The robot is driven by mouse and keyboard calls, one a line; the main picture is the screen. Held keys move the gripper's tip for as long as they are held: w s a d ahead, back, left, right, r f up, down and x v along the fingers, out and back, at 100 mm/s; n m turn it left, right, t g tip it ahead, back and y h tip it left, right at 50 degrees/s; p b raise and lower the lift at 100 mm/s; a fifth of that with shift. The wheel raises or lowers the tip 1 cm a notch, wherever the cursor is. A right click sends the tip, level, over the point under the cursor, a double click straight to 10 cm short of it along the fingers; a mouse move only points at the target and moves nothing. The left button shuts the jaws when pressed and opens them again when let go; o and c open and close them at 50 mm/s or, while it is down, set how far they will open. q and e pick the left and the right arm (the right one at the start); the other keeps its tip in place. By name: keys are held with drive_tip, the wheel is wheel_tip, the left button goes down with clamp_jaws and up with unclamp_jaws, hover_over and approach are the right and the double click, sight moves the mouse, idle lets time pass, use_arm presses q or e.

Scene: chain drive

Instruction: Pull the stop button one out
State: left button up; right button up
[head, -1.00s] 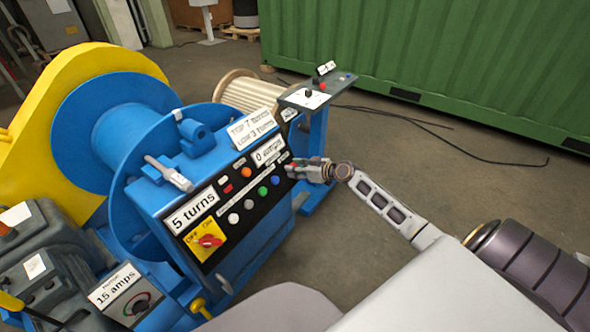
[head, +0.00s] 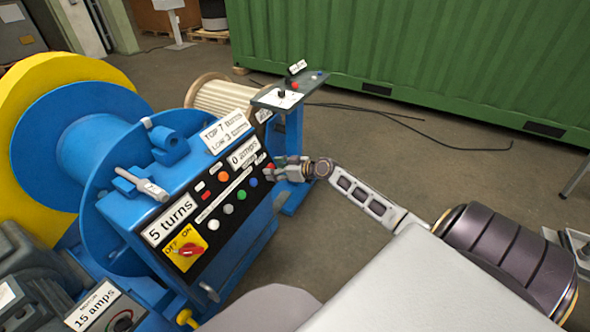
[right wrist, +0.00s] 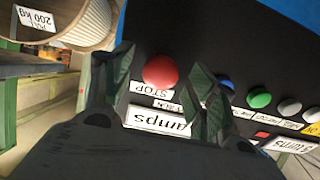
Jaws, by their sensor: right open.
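The stop button (right wrist: 160,71) is a round red knob on the dark control panel (right wrist: 225,50), beside an upside-down STOP label (right wrist: 152,89) in the right wrist view. My right gripper (right wrist: 164,75) is open, with one dark finger on each side of the button as seen there. I cannot tell if the fingers touch it. In the head view, my right gripper (head: 276,171) is at the right end of the panel on the blue machine (head: 243,253), where the fingers partly hide the button. My left gripper is not in view.
Green, blue and white buttons (head: 228,209) and a red switch on a yellow plate (head: 190,250) are on the same panel. A small stand with a grey top (head: 318,83) is behind the gripper. A green container (head: 420,50) stands at the back.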

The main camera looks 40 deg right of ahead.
drive_tip(key=v, duration=1.1)
idle(0.6)
drive_tip(key=shift+s+d, duration=0.1)
drive_tip(key=shift+s, duration=0.05)
drive_tip(key=shift+m, duration=0.3)
idle(0.4)
